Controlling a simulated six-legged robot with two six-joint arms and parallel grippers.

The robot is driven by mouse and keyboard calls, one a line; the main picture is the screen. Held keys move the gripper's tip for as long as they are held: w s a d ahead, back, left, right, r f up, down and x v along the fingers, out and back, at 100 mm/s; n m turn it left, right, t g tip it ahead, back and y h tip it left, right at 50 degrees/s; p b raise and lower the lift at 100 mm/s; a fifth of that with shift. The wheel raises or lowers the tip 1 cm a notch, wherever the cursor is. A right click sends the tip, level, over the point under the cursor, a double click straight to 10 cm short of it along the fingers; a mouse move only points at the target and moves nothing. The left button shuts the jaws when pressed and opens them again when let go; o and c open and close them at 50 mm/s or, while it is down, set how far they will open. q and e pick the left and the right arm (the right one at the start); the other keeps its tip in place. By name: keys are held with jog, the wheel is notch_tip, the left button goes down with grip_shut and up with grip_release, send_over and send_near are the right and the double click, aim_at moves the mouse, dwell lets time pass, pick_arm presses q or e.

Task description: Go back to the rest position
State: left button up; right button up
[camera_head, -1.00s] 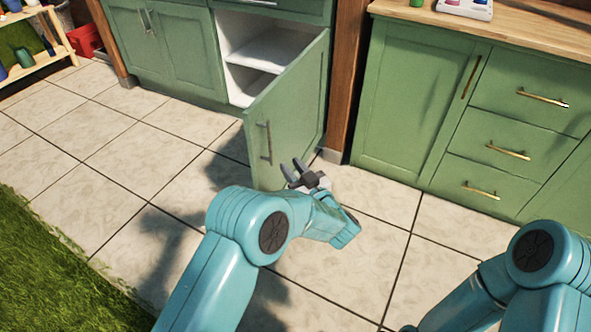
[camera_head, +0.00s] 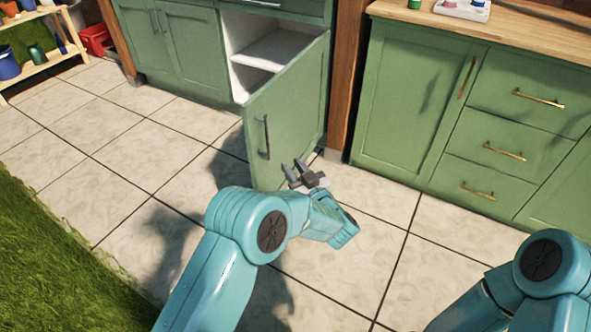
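My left gripper (camera_head: 293,171) is open and empty, in the middle of the view. Its grey fingers point up and away, in front of the lower right part of an open green cabinet door (camera_head: 287,108). I cannot tell whether they touch the door. My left arm is teal and comes in from the bottom left. My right arm is teal and shows only in part at the bottom right; its gripper is outside the view.
The open cabinet (camera_head: 266,52) has a white inside with a shelf. A green drawer cabinet (camera_head: 510,122) with a wooden top stands at the right. A wooden rack (camera_head: 42,66) with pots and a red crate (camera_head: 97,40) are at the far left. Tiled floor (camera_head: 120,165) is clear; grass borders it.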

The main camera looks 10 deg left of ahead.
pick_arm(q)
jog(key=shift+a, duration=0.1)
jog(key=s+a+f+m+g+h, duration=0.1)
jog(key=s+a+f, duration=0.1)
jog(key=a+f, duration=0.35)
jog(key=s+a+f+m+g, duration=0.1)
jog(key=s+a+f, duration=0.15)
jog(key=a, duration=0.65)
jog(key=s+d+f+m+g+h, duration=0.1)
jog(key=s+d+f+m+h, duration=0.1)
jog(key=s+f+h, duration=0.55)
jog(key=s+d+f+m+g+h, duration=0.1)
jog(key=s+d+f+g+h, duration=0.2)
jog(key=s, duration=0.5)
jog(key=s+d+f+m+g+h, duration=0.1)
jog(key=s+d+f+g+h, duration=0.15)
jog(key=s+d, duration=0.4)
jog(key=s+d+f+m+g+h, duration=0.1)
jog(key=s+d+f+g, duration=0.25)
jog(key=s, duration=0.55)
notch_tip(320, 180, up, 28)
jog(key=s+n+g+p, duration=0.1)
jog(key=p, duration=2.6)
jog(key=shift+a+h, duration=0.15)
jog(key=shift+h, duration=0.15)
jog(key=shift+f, duration=0.15)
